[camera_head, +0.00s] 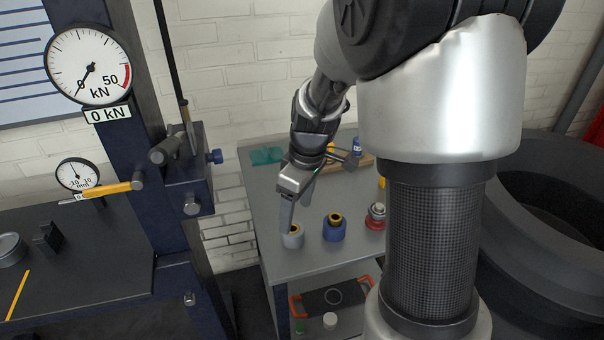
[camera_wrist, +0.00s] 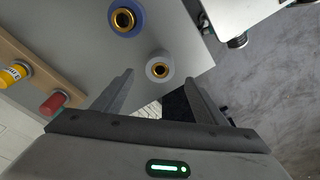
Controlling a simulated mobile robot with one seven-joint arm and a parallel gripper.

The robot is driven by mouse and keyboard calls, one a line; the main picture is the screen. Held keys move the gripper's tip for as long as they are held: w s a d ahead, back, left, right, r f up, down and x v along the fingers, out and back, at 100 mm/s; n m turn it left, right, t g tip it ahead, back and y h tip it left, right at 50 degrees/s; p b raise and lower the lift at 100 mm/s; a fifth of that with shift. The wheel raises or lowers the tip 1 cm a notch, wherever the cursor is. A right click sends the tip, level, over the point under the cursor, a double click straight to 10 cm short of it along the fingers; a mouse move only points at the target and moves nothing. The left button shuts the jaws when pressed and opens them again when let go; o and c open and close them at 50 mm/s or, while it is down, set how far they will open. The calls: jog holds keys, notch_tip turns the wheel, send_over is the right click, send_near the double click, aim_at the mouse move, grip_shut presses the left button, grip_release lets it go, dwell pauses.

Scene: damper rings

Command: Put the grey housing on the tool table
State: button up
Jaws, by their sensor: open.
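The grey housing (camera_head: 292,240) is a short pale grey cylinder with a brass-coloured bore. It stands upright on the grey table (camera_head: 277,262), near its front left corner. It also shows in the wrist view (camera_wrist: 151,72), ahead of the gap between my fingertips. My gripper (camera_head: 290,222) is open and points down at the housing. In the wrist view my gripper (camera_wrist: 160,78) has its fingers apart, one on either side of the housing. The gap to the housing is hard to judge, and I cannot tell whether a finger touches it.
A blue housing (camera_head: 334,230) stands just right of the grey one, and a red part (camera_head: 375,219) beyond it. A wooden rack (camera_wrist: 30,65) holds yellow and red pieces. A teal item (camera_head: 266,155) lies at the back. The press frame (camera_head: 185,215) stands left.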

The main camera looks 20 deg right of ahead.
notch_tip(320, 180, up, 12)
jog(key=s+d+p, duration=0.1)
jog(key=shift+s+d, duration=0.15)
dwell(0.3)
jog(key=shift+f, duration=0.1)
grip_shut()
dwell(1.2)
jog(key=s+a+r+m+t+h+p, duration=0.1)
jog(key=s+r+m+t+p, duration=0.3)
jog(key=s+r+m+p, duration=0.5)
jog(key=s+a+r+p, duration=0.1)
jog(key=s+r, duration=0.6)
jog(key=shift+s, duration=0.15)
